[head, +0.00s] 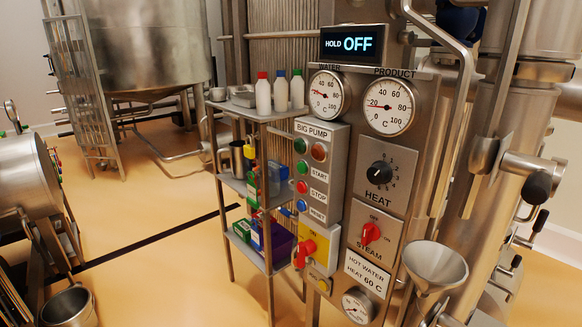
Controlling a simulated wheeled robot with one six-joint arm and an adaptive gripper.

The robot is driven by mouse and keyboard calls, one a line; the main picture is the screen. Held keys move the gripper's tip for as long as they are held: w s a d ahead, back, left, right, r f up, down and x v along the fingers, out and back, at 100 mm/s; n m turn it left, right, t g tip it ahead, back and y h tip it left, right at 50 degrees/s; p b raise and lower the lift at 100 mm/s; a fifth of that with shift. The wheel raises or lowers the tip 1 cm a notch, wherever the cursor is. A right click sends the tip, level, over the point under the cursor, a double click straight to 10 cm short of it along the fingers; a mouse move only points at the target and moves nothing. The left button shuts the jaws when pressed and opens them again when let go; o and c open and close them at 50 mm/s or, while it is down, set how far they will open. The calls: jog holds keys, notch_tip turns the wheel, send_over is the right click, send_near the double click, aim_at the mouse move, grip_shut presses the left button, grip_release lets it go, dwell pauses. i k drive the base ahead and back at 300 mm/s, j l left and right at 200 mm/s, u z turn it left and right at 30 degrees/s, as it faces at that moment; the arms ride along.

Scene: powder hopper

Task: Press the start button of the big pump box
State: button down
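The big pump box (338,172) is a grey box with a "BIG PUMP" label, mounted on the left edge of the steel control panel. Its face has a red lamp (318,151) and a green lamp (300,146) at the top. Below them, in a column, are the green start button (302,167) beside the "START" label, a red stop button (302,187) beside "STOP", and a blue button (301,205) beside a third label. My gripper is not in view, and nothing is seen touching the buttons.
A shelf rack (262,115) with bottles stands close left of the box. A yellow switch box (316,248) with a red knob sits below it. Gauges, the heat dial (379,172) and the steam knob (371,233) are right. A funnel (434,266) juts out lower right. Floor at left is partly open.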

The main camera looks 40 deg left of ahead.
aim_at(301, 166)
jog(key=k+j, duration=0.25)
jog(key=j, duration=0.15)
jog(key=k+j, duration=0.3)
jog(key=j, duration=0.15)
jog(key=k+j, duration=0.25)
jog(key=j, duration=0.2)
jog(key=z, duration=0.05)
